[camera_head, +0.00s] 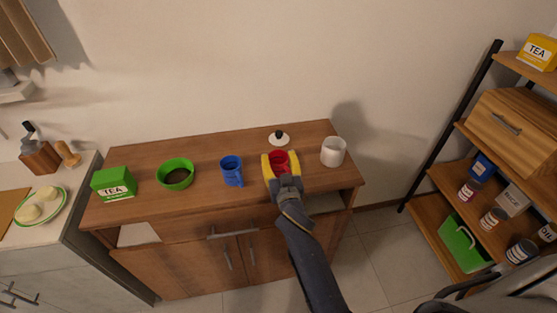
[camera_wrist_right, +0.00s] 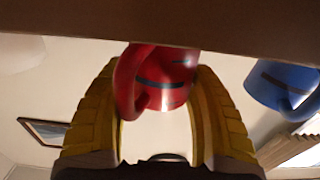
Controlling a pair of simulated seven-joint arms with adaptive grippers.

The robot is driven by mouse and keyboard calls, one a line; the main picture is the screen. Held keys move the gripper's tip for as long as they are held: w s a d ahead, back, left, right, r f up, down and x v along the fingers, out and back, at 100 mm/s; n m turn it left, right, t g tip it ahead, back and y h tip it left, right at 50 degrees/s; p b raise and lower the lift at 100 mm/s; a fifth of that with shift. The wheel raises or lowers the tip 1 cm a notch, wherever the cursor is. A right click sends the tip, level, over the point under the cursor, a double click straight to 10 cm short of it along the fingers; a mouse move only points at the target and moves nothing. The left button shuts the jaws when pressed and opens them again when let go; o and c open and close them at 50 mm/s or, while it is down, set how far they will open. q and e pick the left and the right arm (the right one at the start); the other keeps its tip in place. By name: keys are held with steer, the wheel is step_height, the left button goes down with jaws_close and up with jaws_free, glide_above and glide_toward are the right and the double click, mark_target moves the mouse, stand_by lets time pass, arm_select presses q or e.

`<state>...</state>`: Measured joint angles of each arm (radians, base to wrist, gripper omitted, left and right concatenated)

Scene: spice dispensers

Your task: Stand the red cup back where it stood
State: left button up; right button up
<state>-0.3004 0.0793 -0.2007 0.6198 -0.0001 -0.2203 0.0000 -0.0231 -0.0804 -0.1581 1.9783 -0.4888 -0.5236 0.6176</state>
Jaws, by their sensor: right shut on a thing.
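The red cup (camera_head: 279,157) is at the right part of the wooden cabinet top (camera_head: 205,205). My right gripper (camera_head: 281,163) is shut on the red cup, with a yellow finger on either side of it. In the right wrist view the red cup (camera_wrist_right: 160,85) shows between the yellow fingers, its handle toward the left one. That view appears upside down, with the cabinet's brown surface (camera_wrist_right: 120,20) along the top, right by the cup. Whether the cup rests on it or hangs just above I cannot tell. My left gripper is not in view.
A blue mug (camera_head: 231,170) stands left of the red cup, a white mug (camera_head: 333,151) right, and a black-knobbed white lid (camera_head: 279,138) behind. A green bowl (camera_head: 176,173) and green tea box (camera_head: 113,184) stand further left. A shelf (camera_head: 480,215) is at the right.

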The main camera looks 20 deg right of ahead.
steer(key=o, duration=1.4)
steer(key=shift+f, duration=0.15)
steer(key=s, duration=0.4)
steer(key=s+a, duration=0.1)
steer(key=s, duration=0.7)
steer(key=shift+a, duration=0.15)
